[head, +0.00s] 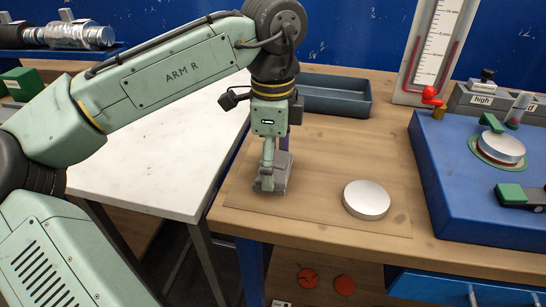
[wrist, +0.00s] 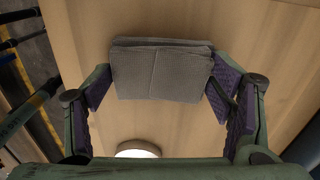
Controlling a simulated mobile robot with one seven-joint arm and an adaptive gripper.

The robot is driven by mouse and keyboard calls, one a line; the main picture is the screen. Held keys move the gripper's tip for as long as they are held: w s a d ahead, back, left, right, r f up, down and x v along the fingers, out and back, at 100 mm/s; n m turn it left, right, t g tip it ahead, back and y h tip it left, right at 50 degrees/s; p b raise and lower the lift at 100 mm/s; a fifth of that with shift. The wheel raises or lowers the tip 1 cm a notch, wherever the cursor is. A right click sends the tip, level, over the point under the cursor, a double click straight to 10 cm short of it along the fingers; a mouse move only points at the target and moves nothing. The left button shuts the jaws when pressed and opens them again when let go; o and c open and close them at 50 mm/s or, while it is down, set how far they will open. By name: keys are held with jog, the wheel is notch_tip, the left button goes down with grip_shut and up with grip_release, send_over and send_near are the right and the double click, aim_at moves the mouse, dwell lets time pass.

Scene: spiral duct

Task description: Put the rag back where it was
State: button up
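The rag (wrist: 160,72) is a grey folded cloth, in the wrist view between the fingertips of my gripper (wrist: 158,85). The two purple finger pads stand at its left and right edges. Whether they press on it is not clear. In the head view my gripper (head: 270,182) points straight down at the front left of the wooden bench (head: 330,230). The rag (head: 284,172) shows there as a grey patch beside and behind the fingers, partly hidden by them. Whether it rests on the bench or is just above it is not clear.
A round silver disc (head: 367,199) lies on the bench right of my gripper. A blue-grey tray (head: 335,97) is behind. A blue block (head: 450,195) with fixtures stands at right. A white table (head: 165,150) is at left, beyond a gap. Bench space between gripper and tray is clear.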

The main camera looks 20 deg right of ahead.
jog(key=o, duration=0.4)
jog(key=shift+o, duration=0.2)
notch_tip(320, 180, up, 12)
jog(key=shift+r, duration=0.2)
dwell(0.3)
